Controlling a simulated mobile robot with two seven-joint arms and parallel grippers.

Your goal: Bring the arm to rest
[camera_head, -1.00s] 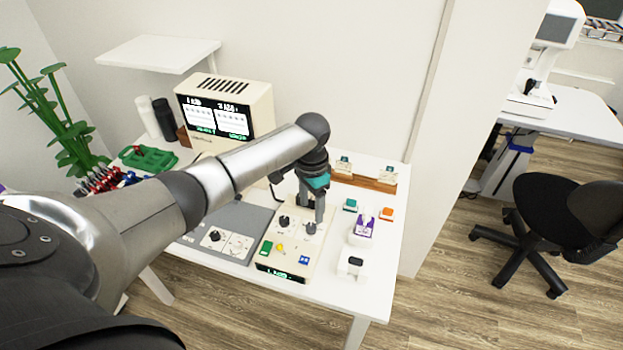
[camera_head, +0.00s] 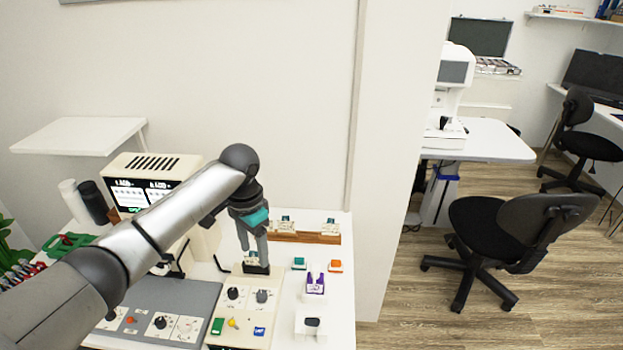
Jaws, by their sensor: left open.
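My left arm (camera_head: 170,215) reaches in from the lower left over the white table. My left gripper (camera_head: 254,258) points down with its two grey fingers apart. It is above the back end of the cream control box (camera_head: 245,297), which has dark knobs and coloured buttons. A small dark-based piece (camera_head: 257,269) shows at the fingertips; I cannot tell whether they touch it. My right gripper is not in view.
A monitor (camera_head: 130,193) stands behind the arm. A wooden rack (camera_head: 305,237), a purple piece (camera_head: 316,284) and small coloured blocks are to the right. A wall edge (camera_head: 385,160) closes off the table's right. A black chair (camera_head: 510,235) stands on the floor beyond.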

